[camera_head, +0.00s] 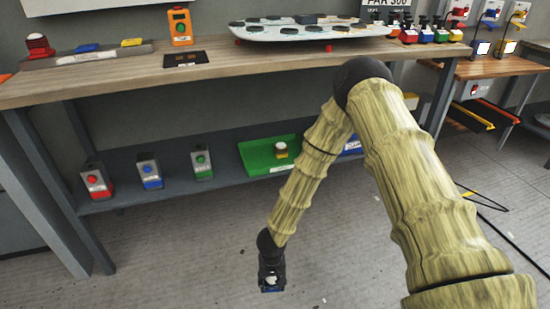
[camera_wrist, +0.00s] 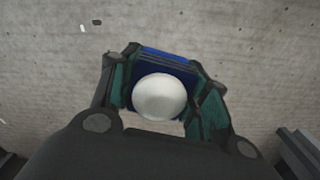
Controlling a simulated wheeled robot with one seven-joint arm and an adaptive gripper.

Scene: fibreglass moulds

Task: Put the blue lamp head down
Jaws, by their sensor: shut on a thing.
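The blue lamp head (camera_wrist: 165,52) with a round white lens shows in the wrist view between the two fingers of my gripper (camera_wrist: 164,85). The fingers are shut on its sides. In the head view my gripper (camera_head: 271,281) hangs low at the bottom centre, in front of the lower shelf, over the grey floor. Only a small part of the lamp head shows there. How far it is from the floor I cannot tell.
A wooden workbench (camera_head: 110,84) carries a white board (camera_head: 300,32) and several coloured lamps at the right. Its lower shelf (camera_head: 225,178) holds red, blue and green boxes and a green tray (camera_head: 256,165). Bare floor (camera_head: 170,265) lies around my gripper; black cables lie at the right.

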